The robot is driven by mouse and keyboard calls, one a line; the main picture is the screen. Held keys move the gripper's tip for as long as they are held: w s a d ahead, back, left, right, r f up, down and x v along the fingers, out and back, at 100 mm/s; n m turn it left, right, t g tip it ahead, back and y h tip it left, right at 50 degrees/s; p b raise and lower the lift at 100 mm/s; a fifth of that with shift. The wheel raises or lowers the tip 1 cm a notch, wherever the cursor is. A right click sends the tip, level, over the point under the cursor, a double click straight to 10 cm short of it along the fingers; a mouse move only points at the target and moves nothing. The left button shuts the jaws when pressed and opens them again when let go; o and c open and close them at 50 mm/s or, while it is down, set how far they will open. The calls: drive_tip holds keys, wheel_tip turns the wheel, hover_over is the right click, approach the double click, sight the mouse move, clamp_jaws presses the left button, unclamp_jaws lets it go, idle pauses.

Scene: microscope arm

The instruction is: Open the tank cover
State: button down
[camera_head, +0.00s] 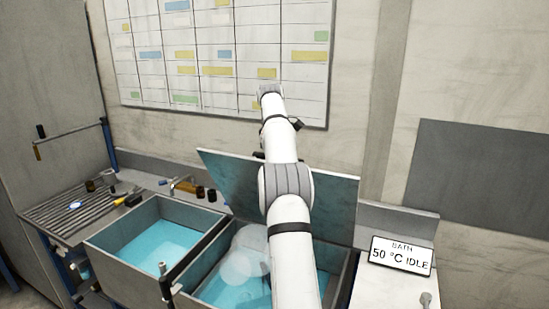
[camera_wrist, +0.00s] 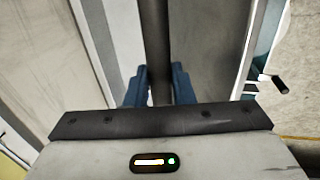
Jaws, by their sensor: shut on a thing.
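The tank cover (camera_head: 335,205) is a flat grey-blue panel in the head view. It stands raised and tilted at the back of the right tank (camera_head: 207,262), whose blue water shows below with pale steam over it. My arm crosses in front of the cover and hides its middle. My gripper is hidden in the head view. In the wrist view, the blue fingers of my gripper (camera_wrist: 158,78) are shut around a dark bar (camera_wrist: 155,35), which looks like the cover's handle. Where the bar joins the cover cannot be made out.
A left tank (camera_head: 107,247) with blue water stands open beside it. A ribbed drainboard (camera_head: 62,215) with small items lies further left. A sign (camera_head: 401,256) reading "BATH 50 °C IDLE" stands on the right. The wall with a planning board (camera_head: 222,38) is close behind.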

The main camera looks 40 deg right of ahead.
drive_tip(key=shift+w+a+f, duration=0.1)
drive_tip(key=shift+w+f, duration=0.05)
drive_tip(key=shift+f, duration=0.05)
